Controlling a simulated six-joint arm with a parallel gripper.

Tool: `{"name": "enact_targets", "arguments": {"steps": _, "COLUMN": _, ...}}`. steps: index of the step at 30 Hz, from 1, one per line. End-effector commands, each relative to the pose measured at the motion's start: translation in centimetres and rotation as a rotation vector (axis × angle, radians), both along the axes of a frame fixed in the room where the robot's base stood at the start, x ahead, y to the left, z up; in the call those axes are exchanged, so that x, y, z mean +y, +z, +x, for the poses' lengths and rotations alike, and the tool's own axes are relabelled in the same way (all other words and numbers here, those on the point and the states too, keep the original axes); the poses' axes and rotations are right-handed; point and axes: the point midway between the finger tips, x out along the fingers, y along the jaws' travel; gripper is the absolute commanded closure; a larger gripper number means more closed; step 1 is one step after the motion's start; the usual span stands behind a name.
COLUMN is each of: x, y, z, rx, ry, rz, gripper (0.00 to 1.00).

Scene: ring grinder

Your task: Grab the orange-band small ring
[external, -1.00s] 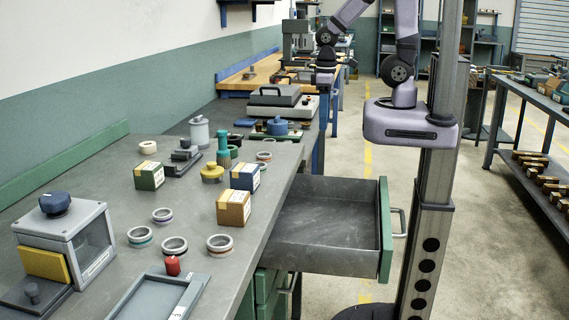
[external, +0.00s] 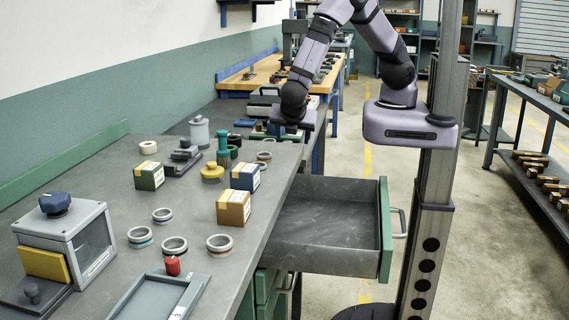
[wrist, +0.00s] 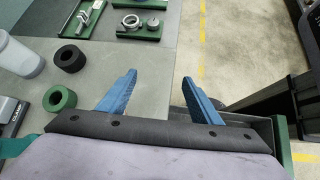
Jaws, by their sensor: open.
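Several small rings lie on the grey bench in the external view. The ring at the front right (external: 219,244) seems to have an orange-brown band. Beside it are a dark-banded ring (external: 174,246), a teal-banded ring (external: 139,237) and a purple-banded ring (external: 162,215). My gripper (wrist: 159,77) is open in the wrist view, its two blue fingers apart with nothing between them, over the bench edge. In the external view my wrist is at the far end of the bench, well beyond these rings. None of these rings can be made out in the wrist view.
An open drawer (external: 384,235) sticks out from the bench on the right. The wrist view shows a black ring (wrist: 69,58), a green ring (wrist: 59,98) and a grey cylinder (wrist: 20,57).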

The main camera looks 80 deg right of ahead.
Motion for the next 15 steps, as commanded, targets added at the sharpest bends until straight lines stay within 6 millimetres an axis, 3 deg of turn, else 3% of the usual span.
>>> {"name": "enact_targets", "arguments": {"steps": 1, "x": 1.9, "y": -0.7, "z": 0.7, "rx": 0.014, "ry": 0.120, "rz": -0.070, "gripper": 0.42}}
{"name": "enact_targets", "arguments": {"steps": 6, "x": 7.1, "y": -1.6, "z": 2.5, "rx": 0.016, "ry": 0.415, "rz": -0.255, "gripper": 0.42}}
{"name": "enact_targets", "arguments": {"steps": 10, "x": 9.8, "y": -2.0, "z": 2.9, "rx": 0.005, "ry": 0.547, "rz": -0.343, "gripper": 0.42}}
{"name": "enact_targets", "arguments": {"steps": 15, "x": 11.3, "y": -2.1, "z": 3.0, "rx": -0.004, "ry": 0.612, "rz": -0.386, "gripper": 0.42}}
